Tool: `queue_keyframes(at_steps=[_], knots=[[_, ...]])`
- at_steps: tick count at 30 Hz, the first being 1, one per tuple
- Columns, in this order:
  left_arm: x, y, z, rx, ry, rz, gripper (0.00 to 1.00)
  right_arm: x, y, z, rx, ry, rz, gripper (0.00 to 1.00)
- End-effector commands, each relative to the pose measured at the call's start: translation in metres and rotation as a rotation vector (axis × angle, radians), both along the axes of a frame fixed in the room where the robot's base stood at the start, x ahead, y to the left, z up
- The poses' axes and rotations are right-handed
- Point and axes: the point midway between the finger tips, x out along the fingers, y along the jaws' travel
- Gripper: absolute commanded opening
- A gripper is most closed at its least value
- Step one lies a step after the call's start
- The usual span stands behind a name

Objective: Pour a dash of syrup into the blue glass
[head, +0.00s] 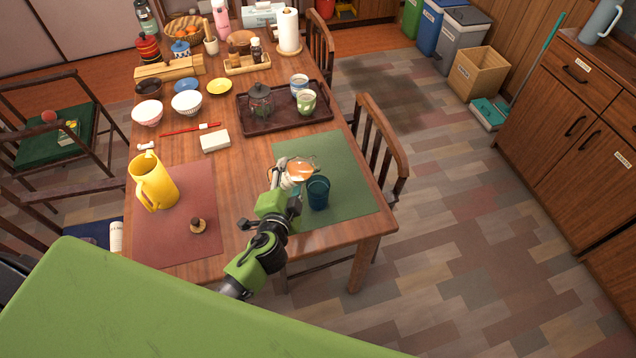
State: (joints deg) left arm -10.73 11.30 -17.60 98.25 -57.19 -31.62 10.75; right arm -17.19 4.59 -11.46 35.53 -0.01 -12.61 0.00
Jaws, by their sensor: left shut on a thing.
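The blue glass (318,193) stands upright on the green placemat (350,205) at the table's front right corner. My left gripper (292,187) is shut on a small clear vessel with amber content, seemingly the syrup jug (302,169). The jug is just behind and left of the blue glass, its top near the glass's rim level. I cannot tell whether it touches the glass or whether syrup flows. My gripper partly hides the jug's lower part. My right gripper is not in view.
A yellow pitcher (153,182) and a small brown knobbed piece (197,226) are on the red placemat (185,248). A dark tray (255,122) with a jar and cups lies behind. A white block (215,141) sits mid-table. A chair (382,140) stands at the right edge.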

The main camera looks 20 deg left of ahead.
Motion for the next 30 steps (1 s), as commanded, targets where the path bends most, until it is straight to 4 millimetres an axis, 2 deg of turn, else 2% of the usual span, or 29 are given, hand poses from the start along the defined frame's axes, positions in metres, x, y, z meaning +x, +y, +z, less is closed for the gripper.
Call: queue_keyframes(at_steps=[13, 30], knots=[[0.0007, 0.0005, 0.0048, 0.025, 0.006, 0.000, 0.14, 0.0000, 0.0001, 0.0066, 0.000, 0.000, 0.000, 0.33], [0.0007, -0.0002, -0.0002, 0.057, 0.018, 0.000, 0.14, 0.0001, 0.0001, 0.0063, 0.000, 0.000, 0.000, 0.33]])
